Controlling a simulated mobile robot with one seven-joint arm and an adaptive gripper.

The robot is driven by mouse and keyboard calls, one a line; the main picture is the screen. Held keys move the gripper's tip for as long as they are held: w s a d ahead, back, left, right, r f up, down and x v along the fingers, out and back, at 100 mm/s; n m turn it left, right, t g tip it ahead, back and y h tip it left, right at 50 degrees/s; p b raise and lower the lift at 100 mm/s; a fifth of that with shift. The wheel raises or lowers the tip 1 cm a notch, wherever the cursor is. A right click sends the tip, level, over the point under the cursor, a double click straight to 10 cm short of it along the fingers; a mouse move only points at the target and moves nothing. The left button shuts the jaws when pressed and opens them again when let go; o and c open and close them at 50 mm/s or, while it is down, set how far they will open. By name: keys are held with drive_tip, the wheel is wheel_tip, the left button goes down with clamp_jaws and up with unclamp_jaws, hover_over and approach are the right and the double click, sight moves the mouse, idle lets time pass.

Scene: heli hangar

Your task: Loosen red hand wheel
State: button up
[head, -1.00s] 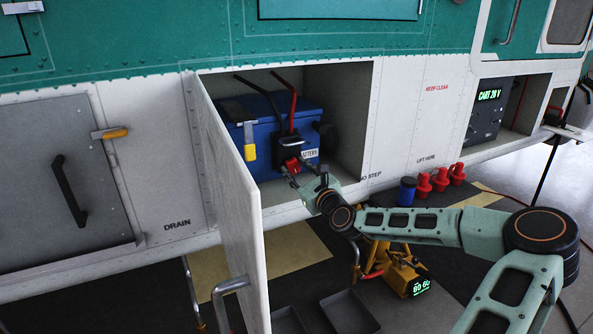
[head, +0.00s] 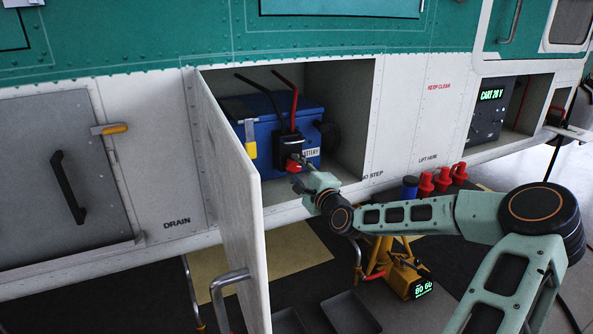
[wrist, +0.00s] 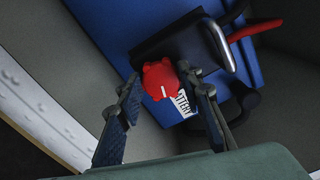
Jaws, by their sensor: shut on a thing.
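The red hand wheel (head: 293,163) is on the front of a black connector (head: 288,147) on the blue battery (head: 264,134), inside the open bay. In the wrist view the lobed red wheel (wrist: 160,79) has a white mark on its face. My gripper (head: 302,168) reaches into the bay at the wheel. In the wrist view its two dark fingers (wrist: 161,84) are on either side of the wheel, shut on it. The fingers partly cover the white "BATTERY" label (wrist: 184,103). Black and red cables (head: 294,105) rise from the connector.
The open bay door (head: 236,215) stands to the left of my gripper. The bay's right wall (head: 355,115) is close.

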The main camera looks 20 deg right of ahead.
drive_tip(key=n+b, duration=0.1)
drive_tip(key=n, duration=0.4)
drive_tip(key=shift+f+n, duration=0.1)
drive_tip(key=shift+n, duration=0.3)
drive_tip(key=n+b, duration=0.1)
drive_tip(key=n, duration=0.4)
drive_tip(key=shift+d+f, duration=0.1)
drive_tip(key=shift+f, duration=0.05)
drive_tip(key=n+b, duration=0.3)
drive_tip(key=n, duration=0.2)
drive_tip(key=shift+f+n, duration=0.1)
drive_tip(key=shift+n, duration=0.3)
drive_tip(key=shift+d+n+b, duration=0.2)
drive_tip(key=shift+n+b, duration=1.65)
drive_tip(key=shift+n, duration=0.45)
drive_tip(key=o, duration=1.2)
drive_tip(key=shift+c, duration=0.2)
